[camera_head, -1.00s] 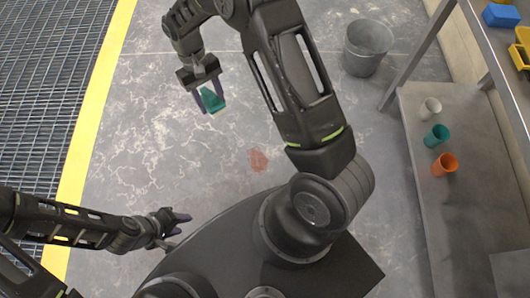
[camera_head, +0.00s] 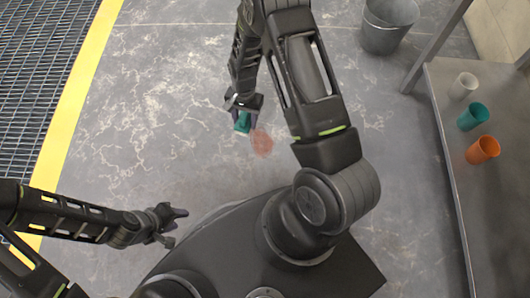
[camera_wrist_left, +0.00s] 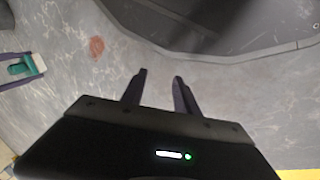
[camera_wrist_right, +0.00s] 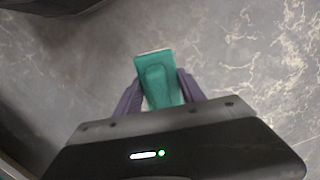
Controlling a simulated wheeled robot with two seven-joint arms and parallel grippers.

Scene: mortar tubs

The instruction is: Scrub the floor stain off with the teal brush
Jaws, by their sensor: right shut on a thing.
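The reddish floor stain (camera_head: 261,143) is a small blotch on the grey concrete in the head view. It also shows in the left wrist view (camera_wrist_left: 97,46). My right gripper (camera_head: 243,116) is shut on the teal brush (camera_head: 242,123), just left of the stain and low near the floor. I cannot tell whether the brush touches the floor. In the right wrist view the brush (camera_wrist_right: 159,80) sits between both fingers; the stain is not seen there. My left gripper (camera_head: 178,223) is open and empty at lower left, with its fingers apart in the left wrist view (camera_wrist_left: 160,88).
A grey bucket (camera_head: 386,28) stands on the floor at the upper right. A yellow strip (camera_head: 75,95) borders the grating at left. Floor around the stain is clear.

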